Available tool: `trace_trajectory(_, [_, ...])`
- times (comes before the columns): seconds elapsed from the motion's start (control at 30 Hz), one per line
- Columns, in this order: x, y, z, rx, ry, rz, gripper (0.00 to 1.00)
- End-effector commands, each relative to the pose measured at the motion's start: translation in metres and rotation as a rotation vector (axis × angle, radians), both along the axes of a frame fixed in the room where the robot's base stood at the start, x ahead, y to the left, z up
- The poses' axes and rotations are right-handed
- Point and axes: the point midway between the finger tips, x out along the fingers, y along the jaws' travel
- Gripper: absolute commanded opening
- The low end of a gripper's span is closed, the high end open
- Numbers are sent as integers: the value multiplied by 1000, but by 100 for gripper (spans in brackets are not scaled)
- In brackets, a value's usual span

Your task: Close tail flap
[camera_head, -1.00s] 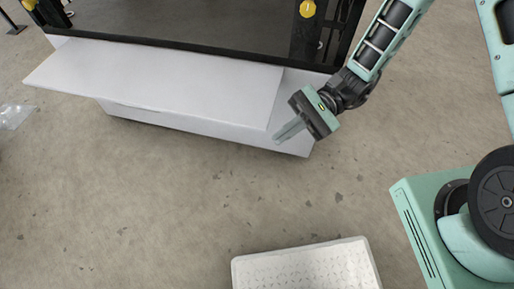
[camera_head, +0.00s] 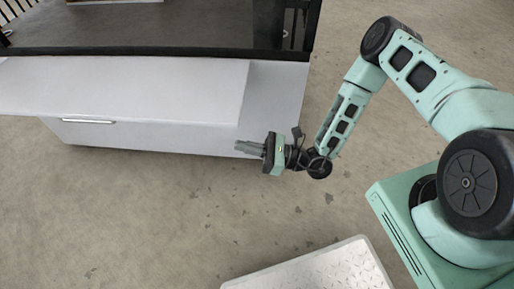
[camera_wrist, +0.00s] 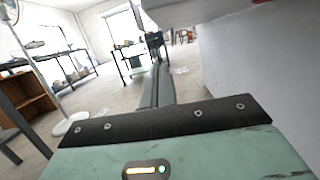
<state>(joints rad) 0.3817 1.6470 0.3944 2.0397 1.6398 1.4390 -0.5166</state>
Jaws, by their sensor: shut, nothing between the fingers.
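The tail flap (camera_head: 125,85) is a long white panel. It sticks out open and roughly level from the top of a white box (camera_head: 180,141), over its front face. My gripper (camera_head: 238,147) is shut and empty. It points left in front of the box's right end, near the flap's front right corner, and looks lower than the flap; contact cannot be told. In the wrist view my closed fingers (camera_wrist: 157,88) point along the box, with a white edge, likely the flap's (camera_wrist: 205,14), above and a white wall at right.
A handle (camera_head: 88,121) sits on the box's front face. A black frame (camera_head: 180,50) runs behind the flap. A pale textured step (camera_head: 325,270) lies on the floor near my base. The concrete floor between is clear. The wrist view shows shelves and tables far off.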

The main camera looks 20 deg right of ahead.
Motion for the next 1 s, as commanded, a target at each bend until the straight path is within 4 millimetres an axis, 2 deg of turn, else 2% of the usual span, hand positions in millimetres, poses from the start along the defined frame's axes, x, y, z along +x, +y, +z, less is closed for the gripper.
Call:
trace_trajectory(0.03, [4,11,2,1,-3,5,0])
trace_trajectory(0.2, [16,41,10,0,-2,5,0])
trace_trajectory(0.3, [18,39,28,-1,-2,1,0])
trace_trajectory(0.5, [18,39,47,0,-1,1,0])
trace_trajectory(1.0, [18,39,52,1,3,1,0])
